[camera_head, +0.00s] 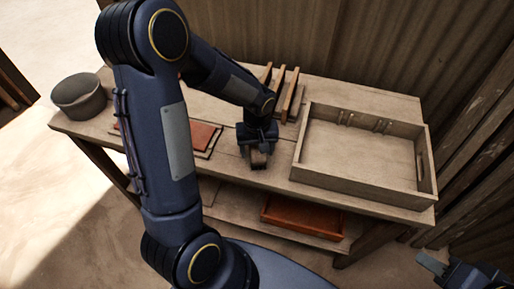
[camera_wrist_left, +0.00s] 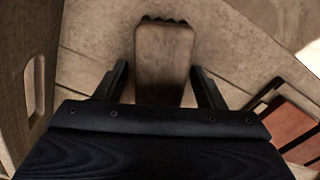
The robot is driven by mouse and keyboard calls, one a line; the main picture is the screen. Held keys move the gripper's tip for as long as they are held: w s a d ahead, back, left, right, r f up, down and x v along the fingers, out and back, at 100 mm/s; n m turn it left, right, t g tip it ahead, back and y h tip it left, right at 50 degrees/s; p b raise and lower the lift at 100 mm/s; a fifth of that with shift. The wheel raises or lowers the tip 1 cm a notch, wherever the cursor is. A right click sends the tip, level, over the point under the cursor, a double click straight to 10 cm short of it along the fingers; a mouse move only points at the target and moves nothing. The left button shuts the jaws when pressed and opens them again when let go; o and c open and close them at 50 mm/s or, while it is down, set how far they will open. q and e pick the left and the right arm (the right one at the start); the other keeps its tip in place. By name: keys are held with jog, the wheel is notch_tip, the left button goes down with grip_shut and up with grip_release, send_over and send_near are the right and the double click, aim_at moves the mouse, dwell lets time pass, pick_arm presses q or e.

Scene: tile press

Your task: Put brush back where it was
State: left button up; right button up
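The brush (camera_wrist_left: 165,55) is a worn wooden block with dark bristle tufts at its far end. It lies on the plank table, and in the head view only a small part of it (camera_head: 258,160) shows below my left gripper. My left gripper (camera_wrist_left: 163,78) points down over the brush, with one finger on each side of it. A gap shows between the left finger and the brush; the right finger is very close to it. In the head view my left gripper (camera_head: 257,146) is just left of the wooden tray. My right gripper (camera_head: 432,262) is partly in view at the bottom right, away from the table.
A large wooden tray (camera_head: 350,191) with handle slots takes up the table's right side. Upright boards (camera_head: 290,95) stand behind my left gripper. A reddish tile (camera_head: 203,135) lies to its left, partly behind my arm. A grey pot (camera_head: 80,97) stands far left. A reddish tray (camera_head: 303,216) sits on the lower shelf.

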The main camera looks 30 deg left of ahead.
pick_arm(q)
notch_tip(320, 180, up, 12)
jog(key=s+d+r+m+t+h, duration=0.2)
jog(key=s, duration=0.6)
jog(key=s+d+r+m+t+h, duration=0.1)
jog(key=s+d+r+m+t, duration=0.1)
jog(key=s, duration=0.7)
jog(key=shift+r+m+t+h, duration=0.4)
jog(key=shift+r+m+t, duration=0.3)
jog(key=shift+m+t, duration=0.1)
jog(key=shift+d, duration=0.1)
